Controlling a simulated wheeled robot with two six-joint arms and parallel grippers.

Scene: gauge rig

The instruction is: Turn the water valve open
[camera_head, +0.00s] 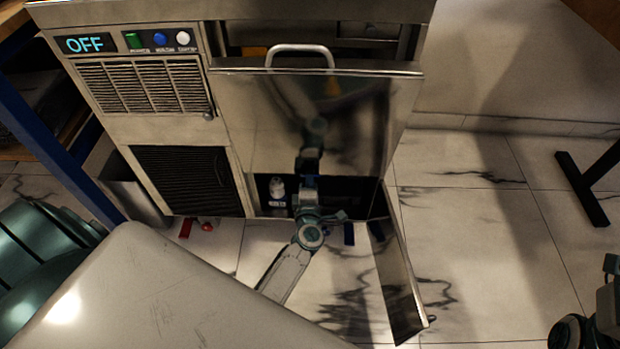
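The steel machine (230,150) has an open lower compartment (350,195) at its right. A small white fitting (277,187) with a blue-white label under it shows inside; I cannot tell whether it is the water valve. My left arm reaches up from the bottom, and its gripper end (306,187) is at the compartment opening, just right of the fitting. Its fingers are too dark and small to read. Small red parts (207,226) show low beneath the machine; what they are is unclear. Part of my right arm shows at the lower right edge, its fingers not visible.
The display (84,44) reads OFF, beside green, blue and white buttons. A handled steel door (300,110) hangs above the compartment. A steel panel (400,285) stands out at its right. A pale surface (190,300) fills the lower left. The tiled floor at right is mostly clear.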

